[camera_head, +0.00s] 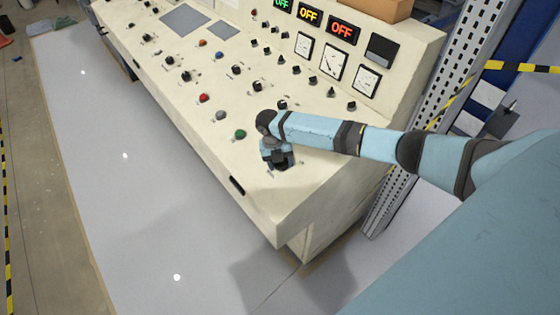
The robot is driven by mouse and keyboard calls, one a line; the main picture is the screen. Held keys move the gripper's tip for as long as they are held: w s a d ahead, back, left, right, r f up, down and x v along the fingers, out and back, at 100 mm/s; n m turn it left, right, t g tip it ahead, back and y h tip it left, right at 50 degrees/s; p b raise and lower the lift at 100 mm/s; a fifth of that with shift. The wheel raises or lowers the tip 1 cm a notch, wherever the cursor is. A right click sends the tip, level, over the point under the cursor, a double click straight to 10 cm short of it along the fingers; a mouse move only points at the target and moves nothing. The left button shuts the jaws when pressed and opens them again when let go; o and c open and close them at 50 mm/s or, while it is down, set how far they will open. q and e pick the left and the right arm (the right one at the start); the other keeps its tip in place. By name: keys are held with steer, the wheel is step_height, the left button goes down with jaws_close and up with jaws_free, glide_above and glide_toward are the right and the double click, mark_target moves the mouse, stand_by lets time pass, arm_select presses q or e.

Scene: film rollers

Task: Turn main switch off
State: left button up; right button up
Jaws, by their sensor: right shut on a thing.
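The cream control panel (300,175) fills the upper middle of the head view. My right arm reaches in from the right, and its gripper (280,163) is down at the panel's near right corner. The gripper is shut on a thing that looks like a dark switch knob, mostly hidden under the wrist. I cannot tell which way the knob points. Lit signs along the panel's upright face read OFF, one green, one orange (309,15) and one red (343,29). My left gripper is not in view.
A green button (240,134), a grey button (221,116) and a red button (204,98) sit left of my right gripper. Several black knobs and dial gauges (334,66) lie further back. A perforated metal post (400,180) stands right of the panel. The grey floor at left is clear.

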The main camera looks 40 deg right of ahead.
steer(key=shift+d+n+h, duration=0.1)
steer(key=shift+n+h, duration=0.2)
steer(key=shift+n, duration=1.2)
steer(key=o, duration=0.9)
steer(key=shift+r, duration=0.2)
steer(key=b+v, duration=0.1)
steer(key=v, duration=1.2)
steer(key=shift+w+r+b, duration=0.15)
steer(key=shift+r+b, duration=0.1)
steer(key=shift+b, duration=0.1)
